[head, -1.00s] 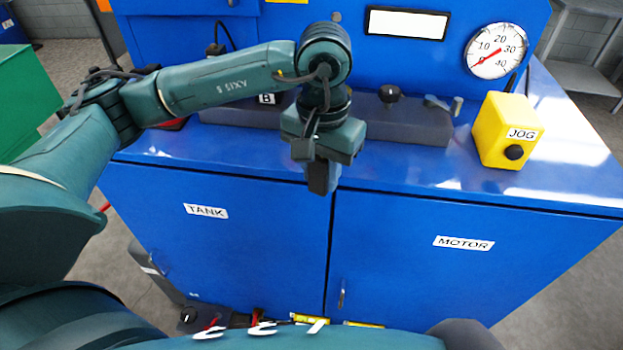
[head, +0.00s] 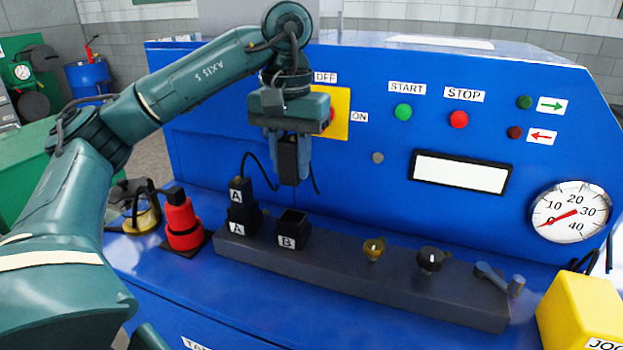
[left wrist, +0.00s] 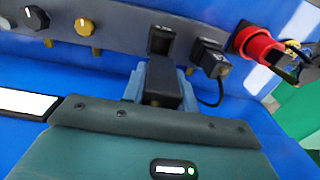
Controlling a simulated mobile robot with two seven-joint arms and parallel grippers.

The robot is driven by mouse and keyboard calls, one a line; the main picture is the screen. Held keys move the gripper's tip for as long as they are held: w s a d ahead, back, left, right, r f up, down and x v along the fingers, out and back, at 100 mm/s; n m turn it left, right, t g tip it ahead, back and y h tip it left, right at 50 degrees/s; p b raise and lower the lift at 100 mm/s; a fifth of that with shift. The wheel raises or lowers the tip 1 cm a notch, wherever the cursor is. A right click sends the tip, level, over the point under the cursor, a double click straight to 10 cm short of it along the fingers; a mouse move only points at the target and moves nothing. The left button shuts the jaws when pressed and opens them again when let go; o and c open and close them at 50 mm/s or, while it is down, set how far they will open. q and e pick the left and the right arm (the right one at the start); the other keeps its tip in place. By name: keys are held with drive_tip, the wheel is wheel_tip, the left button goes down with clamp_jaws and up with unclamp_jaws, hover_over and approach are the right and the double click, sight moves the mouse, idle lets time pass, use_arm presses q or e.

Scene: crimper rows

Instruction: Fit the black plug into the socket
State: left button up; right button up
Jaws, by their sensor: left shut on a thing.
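My left gripper (head: 290,180) is shut on a black plug (head: 291,157), held in the air pointing down. In the head view it appears just above the open black socket marked B (head: 293,230). In the left wrist view the plug (left wrist: 162,87) sits between the fingers, and the socket (left wrist: 162,40) shows just beyond its end. They look apart, though the exact gap is hard to tell. The socket marked A (head: 240,222) beside it carries another black plug marked A (head: 240,190) with a cable. My right gripper is not in view.
The sockets stand on a dark grey strip (head: 390,281) with a brass knob (head: 373,249) and a black knob (head: 431,260). A red connector (head: 182,222) stands at left, a yellow JOG box (head: 585,312) at right. The blue panel (head: 380,130) rises behind.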

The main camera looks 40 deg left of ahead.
sight(290, 180)
use_arm(q)
drive_tip(key=shift+s, duration=0.2)
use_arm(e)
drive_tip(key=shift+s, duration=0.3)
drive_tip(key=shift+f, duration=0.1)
use_arm(q)
drive_tip(key=shift+f+b, duration=0.55)
drive_tip(key=shift+f, duration=0.1)
wheel_tip(290, 180, down, 2)
drive_tip(key=shift+f+b, duration=0.2)
drive_tip(key=shift+b, duration=0.75)
drive_tip(key=shift+f+b, duration=0.6)
drive_tip(key=shift+f, duration=0.45)
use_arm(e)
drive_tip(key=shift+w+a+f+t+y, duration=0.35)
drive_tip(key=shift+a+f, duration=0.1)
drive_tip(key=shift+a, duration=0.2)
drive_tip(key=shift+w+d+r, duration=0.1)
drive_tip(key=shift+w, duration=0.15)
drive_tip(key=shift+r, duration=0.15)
